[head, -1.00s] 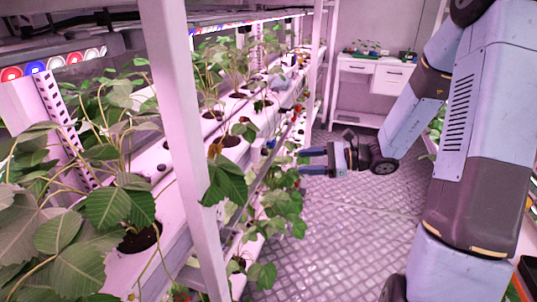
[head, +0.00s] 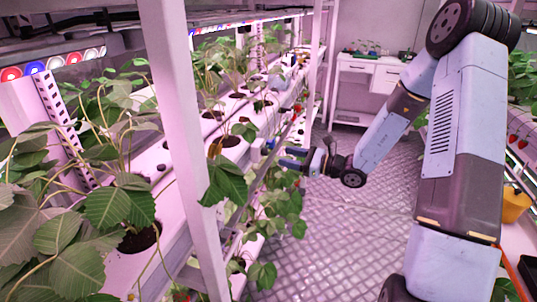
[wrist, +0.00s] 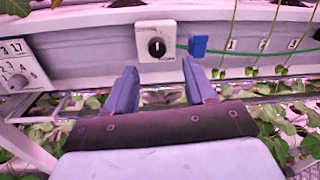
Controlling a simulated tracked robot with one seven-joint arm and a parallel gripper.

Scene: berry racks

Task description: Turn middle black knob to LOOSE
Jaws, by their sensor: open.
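In the wrist view a black round knob (wrist: 156,47) with a light pointer mark sits on a square white plate (wrist: 171,28) fixed to the rack's pale rail. My gripper (wrist: 160,68) is open and empty. Its two blue fingers point at the rail, just below the knob in the picture and apart from it, with the knob between their lines. In the head view my gripper (head: 283,158) is beside the left rack, near its leaves. I cannot make out the knob there, nor read any label by it.
A green line (wrist: 181,48) runs right from the knob to a blue block (wrist: 198,46), then past numbered tags (wrist: 232,45) with stems. A numbered white panel (wrist: 20,66) is at the left. In the head view a rack post (head: 180,150) stands in front; the floor (head: 350,225) is clear.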

